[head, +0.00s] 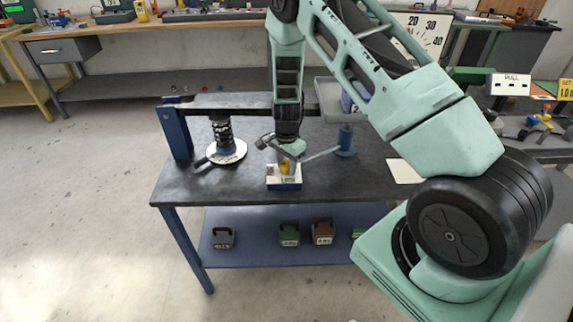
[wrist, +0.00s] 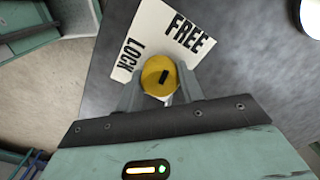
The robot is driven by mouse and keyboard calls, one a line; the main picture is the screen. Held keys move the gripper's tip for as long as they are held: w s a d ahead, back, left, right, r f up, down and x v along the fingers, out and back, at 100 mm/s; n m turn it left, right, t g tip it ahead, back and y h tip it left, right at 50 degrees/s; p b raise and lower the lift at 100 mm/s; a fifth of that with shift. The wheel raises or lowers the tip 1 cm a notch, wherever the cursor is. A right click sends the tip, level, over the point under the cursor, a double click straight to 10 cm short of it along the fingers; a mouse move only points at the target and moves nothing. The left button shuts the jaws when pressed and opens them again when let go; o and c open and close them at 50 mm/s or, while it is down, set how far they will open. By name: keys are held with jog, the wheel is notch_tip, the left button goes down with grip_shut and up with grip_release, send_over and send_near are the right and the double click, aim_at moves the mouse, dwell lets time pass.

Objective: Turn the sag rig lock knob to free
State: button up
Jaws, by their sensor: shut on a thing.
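The lock knob (wrist: 159,77) is a round yellow knob with a black mark on its top. In the wrist view it sits between my gripper's fingers (wrist: 160,90), which are shut on it. A white label beside it reads LOCK (wrist: 128,60) and FREE (wrist: 187,36). The black mark tilts a little right of straight up, towards the FREE side.
A coil spring (head: 222,135) stands on a round white dial (head: 226,152) to the left, beside a blue post (head: 178,135). A blue cylinder (head: 346,140) stands to the right, below a grey tray (head: 338,100). Several weights, including a green one (head: 289,233), sit on the lower shelf.

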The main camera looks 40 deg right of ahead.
aim_at(286, 163)
jog(key=shift+m, duration=1)
jog(key=o, duration=1)
jog(key=shift+r, duration=0.1)
notch_tip(286, 163, up, 17)
jog(key=shift+r+b, duration=0.15)
jog(key=shift+b, duration=0.75)
